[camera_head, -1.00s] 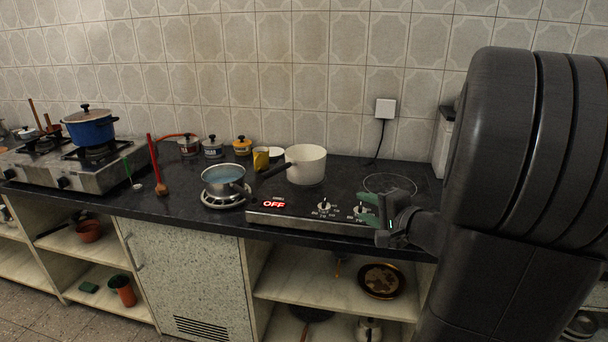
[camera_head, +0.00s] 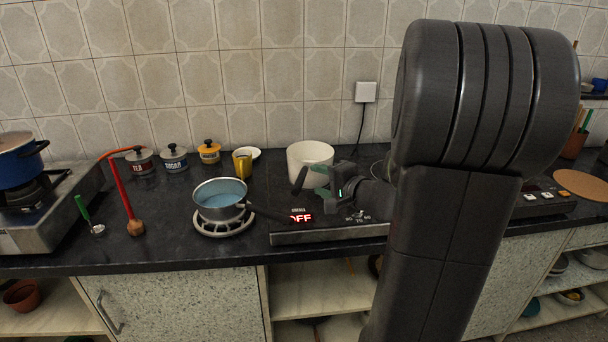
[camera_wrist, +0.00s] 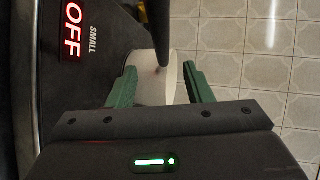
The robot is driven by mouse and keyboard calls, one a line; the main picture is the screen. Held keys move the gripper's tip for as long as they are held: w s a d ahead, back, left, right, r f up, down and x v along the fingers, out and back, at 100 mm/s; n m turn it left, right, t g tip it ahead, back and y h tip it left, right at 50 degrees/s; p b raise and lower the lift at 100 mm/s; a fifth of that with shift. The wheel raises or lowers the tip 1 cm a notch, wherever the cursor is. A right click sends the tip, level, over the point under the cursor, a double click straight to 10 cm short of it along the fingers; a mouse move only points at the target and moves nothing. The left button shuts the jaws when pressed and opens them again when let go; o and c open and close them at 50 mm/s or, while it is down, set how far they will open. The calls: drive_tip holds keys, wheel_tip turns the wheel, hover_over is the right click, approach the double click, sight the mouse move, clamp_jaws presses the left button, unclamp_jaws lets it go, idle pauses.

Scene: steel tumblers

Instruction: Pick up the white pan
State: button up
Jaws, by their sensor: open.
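The white pan (camera_head: 309,155) stands on the black hob, towards the wall. My gripper (camera_head: 311,180) is in front of it and hides part of its lower side. In the wrist view the white pan (camera_wrist: 153,90) shows between my two green fingers (camera_wrist: 159,72), which are spread apart with nothing held. A dark handle (camera_wrist: 162,35) shows beyond the fingertips in the wrist view. Whether the fingers touch the pan is not clear.
A steel saucepan (camera_head: 220,197) with blue contents sits on a burner to the left, its dark handle reaching towards the hob. A yellow mug (camera_head: 242,164), a small white dish (camera_head: 248,153) and lidded jars (camera_head: 174,158) stand behind. The tiled wall is close behind the pan.

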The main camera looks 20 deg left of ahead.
sight(307, 173)
drive_tip(key=shift+w+r+p+x, duration=0.1)
drive_tip(key=shift+p+x, duration=0.15)
drive_tip(key=shift+x, duration=1.8)
drive_tip(key=shift+w+r+p+x, duration=0.15)
drive_tip(key=shift+p+x, duration=0.1)
drive_tip(key=shift+x, duration=1.75)
drive_tip(key=shift+d, duration=0.1)
drive_tip(key=shift+c, duration=0.5)
clamp_jaws()
drive_tip(key=shift+r, duration=0.1)
